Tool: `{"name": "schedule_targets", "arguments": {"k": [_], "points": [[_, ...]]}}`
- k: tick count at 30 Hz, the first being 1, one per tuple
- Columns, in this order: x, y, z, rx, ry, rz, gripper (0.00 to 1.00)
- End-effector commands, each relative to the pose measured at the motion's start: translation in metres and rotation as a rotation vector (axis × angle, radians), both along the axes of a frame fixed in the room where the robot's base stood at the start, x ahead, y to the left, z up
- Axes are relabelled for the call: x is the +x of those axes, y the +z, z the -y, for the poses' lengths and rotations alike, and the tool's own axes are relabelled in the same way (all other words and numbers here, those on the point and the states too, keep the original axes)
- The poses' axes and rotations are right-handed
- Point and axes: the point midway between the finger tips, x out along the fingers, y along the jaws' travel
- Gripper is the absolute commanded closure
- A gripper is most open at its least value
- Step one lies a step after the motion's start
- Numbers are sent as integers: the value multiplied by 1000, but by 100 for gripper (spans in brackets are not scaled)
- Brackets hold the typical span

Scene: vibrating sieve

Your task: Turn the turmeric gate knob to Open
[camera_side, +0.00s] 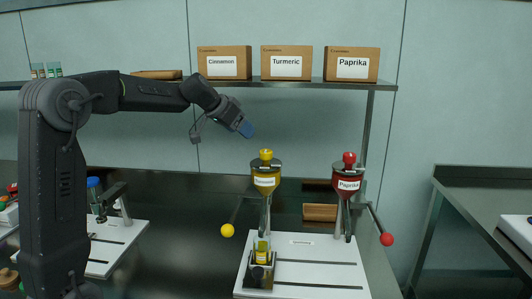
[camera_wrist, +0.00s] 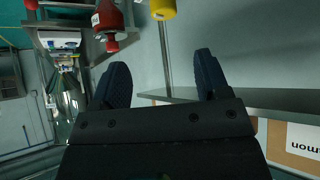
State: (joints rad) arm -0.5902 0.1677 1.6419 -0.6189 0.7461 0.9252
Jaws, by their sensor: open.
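The turmeric hopper (camera_side: 265,181) is yellow with a dark lid and a white label, standing upright at the centre of the side view. A yellow knob (camera_side: 265,154) tops it, and a rod with a yellow ball end (camera_side: 227,231) sticks out to its lower left. Which of these is the gate knob, and any Open mark, I cannot tell. A yellow cylinder (camera_wrist: 163,9) shows at the top edge of the wrist view, partly cut off. My gripper (camera_side: 247,130) is above and slightly left of the hopper, apart from it. In the wrist view its dark blue fingers (camera_wrist: 161,78) are spread and empty.
A red paprika hopper (camera_side: 347,183) with a red ball-ended rod (camera_side: 386,239) stands at right. A small yellow container (camera_side: 262,252) sits below the turmeric hopper on a white board (camera_side: 310,291). A shelf (camera_side: 300,82) with labelled boxes runs behind my gripper.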

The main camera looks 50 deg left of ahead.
Motion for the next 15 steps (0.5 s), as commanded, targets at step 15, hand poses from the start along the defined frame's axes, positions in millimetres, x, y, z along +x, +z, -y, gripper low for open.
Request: {"name": "schedule_targets", "arguments": {"k": [15], "points": [[56, -54, -5, 1, -1, 3, 31]]}}
